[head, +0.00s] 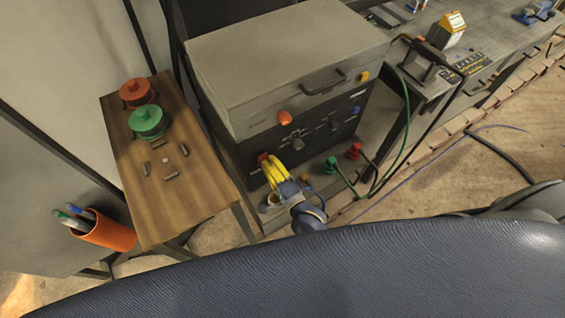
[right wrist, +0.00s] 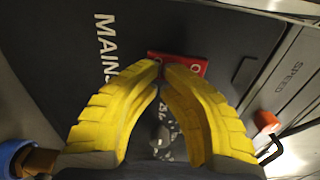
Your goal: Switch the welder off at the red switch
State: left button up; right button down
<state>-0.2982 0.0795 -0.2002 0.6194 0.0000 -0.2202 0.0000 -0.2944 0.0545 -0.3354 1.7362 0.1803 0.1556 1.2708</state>
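The welder (head: 280,60) is a large grey box with a dark front panel. Its red switch (head: 262,157) is at the panel's lower left, and its red plate (right wrist: 190,64) shows in the right wrist view beside the white word "MAIN". My right gripper (head: 266,162) has yellow ribbed fingers, and its tips (right wrist: 161,66) are together at the plate's edge. They partly cover the switch, so its lever position is hidden. I cannot tell whether the tips touch it. My left gripper is not in view.
A wooden table (head: 190,195) with a red spool (head: 137,92) and a green spool (head: 147,122) stands left of the welder. An orange cup (head: 107,234) hangs at its side. Red and green cable plugs (head: 354,151) sit at the welder's lower front. A workbench (head: 490,40) is at the right.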

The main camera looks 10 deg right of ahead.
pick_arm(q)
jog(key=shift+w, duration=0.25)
pick_arm(e)
jog(key=f+v, duration=0.1)
jog(key=v, duration=1.3)
jog(key=shift+f, duration=0.25)
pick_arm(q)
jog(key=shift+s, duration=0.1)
